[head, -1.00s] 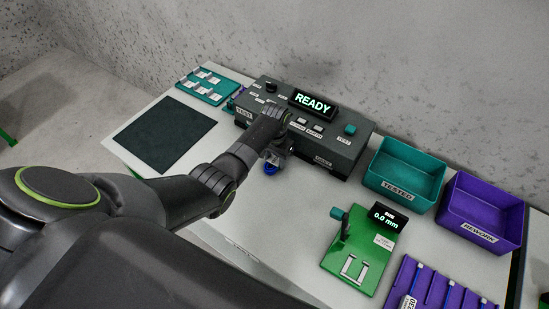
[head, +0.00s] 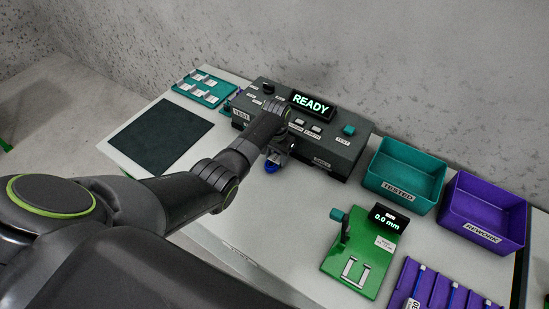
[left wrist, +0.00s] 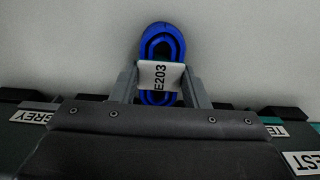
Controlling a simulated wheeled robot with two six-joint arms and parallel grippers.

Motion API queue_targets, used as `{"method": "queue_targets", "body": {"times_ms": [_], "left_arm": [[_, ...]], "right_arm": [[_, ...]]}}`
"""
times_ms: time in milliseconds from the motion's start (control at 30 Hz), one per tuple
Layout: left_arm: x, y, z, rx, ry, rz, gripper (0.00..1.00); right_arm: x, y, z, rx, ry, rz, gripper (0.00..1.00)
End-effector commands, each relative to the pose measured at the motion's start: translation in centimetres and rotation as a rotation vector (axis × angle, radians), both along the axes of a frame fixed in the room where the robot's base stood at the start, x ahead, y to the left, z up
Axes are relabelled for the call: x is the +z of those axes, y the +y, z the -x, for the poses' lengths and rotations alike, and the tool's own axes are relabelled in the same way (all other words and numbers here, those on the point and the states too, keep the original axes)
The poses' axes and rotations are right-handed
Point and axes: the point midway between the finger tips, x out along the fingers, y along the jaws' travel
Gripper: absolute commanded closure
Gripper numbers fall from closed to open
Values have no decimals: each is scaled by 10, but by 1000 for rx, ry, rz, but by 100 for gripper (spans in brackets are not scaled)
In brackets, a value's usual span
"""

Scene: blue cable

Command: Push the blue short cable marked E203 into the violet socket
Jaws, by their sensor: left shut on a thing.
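The blue short cable (left wrist: 162,42) is a looped bundle with a white tag (left wrist: 159,76) reading E203. My left gripper (left wrist: 160,90) is shut on it at the tag, and the loop sticks out beyond the fingers. In the head view the blue cable (head: 271,166) shows just below my left gripper (head: 278,152), close in front of the dark tester box (head: 340,152). The violet socket cannot be made out; my left arm hides part of the box. Whether the cable's plug touches the box cannot be told. My right gripper is not in view.
The box's display (head: 311,102) reads READY. To its right stand a teal TESTED bin (head: 398,190) and a violet REWORK bin (head: 480,237). A green gauge (head: 352,262) reads 0.0 mm. A dark mat (head: 160,137) and teal tray (head: 202,90) lie left.

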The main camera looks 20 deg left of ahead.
Motion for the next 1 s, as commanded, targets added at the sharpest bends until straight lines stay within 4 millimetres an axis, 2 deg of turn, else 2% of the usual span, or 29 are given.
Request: {"method": "queue_targets", "body": {"times_ms": [133, 167, 333, 667, 1000], "left_arm": [[1, -1, -6, -1, -8, 0, 82], [2, -1, -5, -1, -7, 1, 56], [1, -1, -4, 0, -5, 1, 34], [3, -1, -3, 0, -2, 0, 34], [27, -1, -3, 0, -1, 0, 34]], "right_arm": [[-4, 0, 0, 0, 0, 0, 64], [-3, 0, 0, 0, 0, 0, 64], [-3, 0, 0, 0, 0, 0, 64], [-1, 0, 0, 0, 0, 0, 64], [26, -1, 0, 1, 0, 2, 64]]}}
